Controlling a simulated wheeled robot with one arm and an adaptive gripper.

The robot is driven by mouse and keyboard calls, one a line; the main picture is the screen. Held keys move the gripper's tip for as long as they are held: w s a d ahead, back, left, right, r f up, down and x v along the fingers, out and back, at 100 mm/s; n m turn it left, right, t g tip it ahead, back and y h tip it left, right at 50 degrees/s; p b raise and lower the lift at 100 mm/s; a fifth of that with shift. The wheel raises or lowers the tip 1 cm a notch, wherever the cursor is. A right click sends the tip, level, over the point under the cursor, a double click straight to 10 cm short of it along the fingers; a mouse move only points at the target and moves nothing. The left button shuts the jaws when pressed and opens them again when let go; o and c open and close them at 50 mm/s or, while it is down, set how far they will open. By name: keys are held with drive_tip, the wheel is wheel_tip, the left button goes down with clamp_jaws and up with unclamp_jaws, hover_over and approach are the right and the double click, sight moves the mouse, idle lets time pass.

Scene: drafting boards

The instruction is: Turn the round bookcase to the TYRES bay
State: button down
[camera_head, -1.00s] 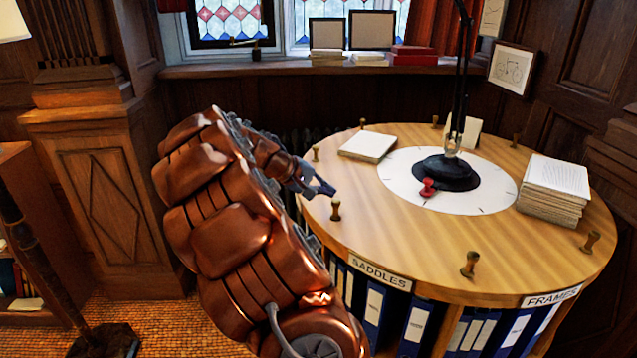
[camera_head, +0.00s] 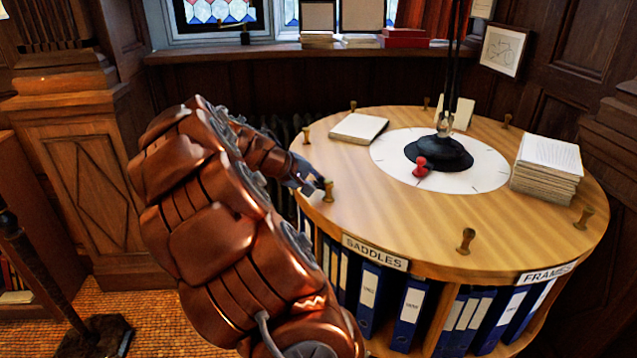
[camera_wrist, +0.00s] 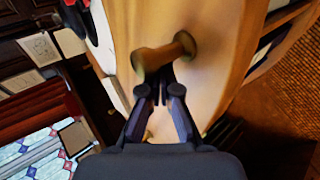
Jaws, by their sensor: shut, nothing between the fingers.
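The round bookcase (camera_head: 420,228) has a wooden top with brass pegs around its rim and binders below. The SADDLES label (camera_head: 375,252) faces front left and the FRAMES label (camera_head: 546,272) front right. No TYRES label shows. My gripper (camera_head: 322,184) is shut and empty at the left rim, right at a brass peg (camera_head: 328,192). In the wrist view the fingertips (camera_wrist: 162,90) are at this peg (camera_wrist: 165,55), which stands just beyond them; I cannot tell whether they touch. A red pointer (camera_head: 421,166) sits on the white centre disc (camera_head: 385,160), by the black lamp base.
A paper stack (camera_head: 547,170) lies at the right of the top, and a thin pad (camera_head: 358,128) at the back left. The lamp pole (camera_head: 452,60) rises from the middle. Other pegs (camera_head: 466,241) stand along the rim. A window sill (camera_head: 250,52) is behind.

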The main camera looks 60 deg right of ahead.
sight(365, 210)
drive_tip(key=s, duration=0.1)
drive_tip(key=s+a, duration=0.1)
drive_tip(key=s, duration=0.2)
drive_tip(key=shift+a, duration=0.4)
drive_tip(key=shift+w, duration=0.1)
drive_tip(key=shift+n+t, duration=0.5)
drive_tip(key=shift+n, duration=0.1)
drive_tip(key=shift+s+a+b, duration=0.1)
drive_tip(key=shift+s+a, duration=0.25)
drive_tip(key=shift+s, duration=0.7)
drive_tip(key=shift+s+a+b, duration=0.1)
drive_tip(key=shift+s+a, duration=0.2)
drive_tip(key=shift+s, duration=0.7)
drive_tip(key=shift+s+a+b, duration=0.1)
drive_tip(key=shift+s+a, duration=0.25)
drive_tip(key=shift+s, duration=0.7)
drive_tip(key=shift+s, duration=0.1)
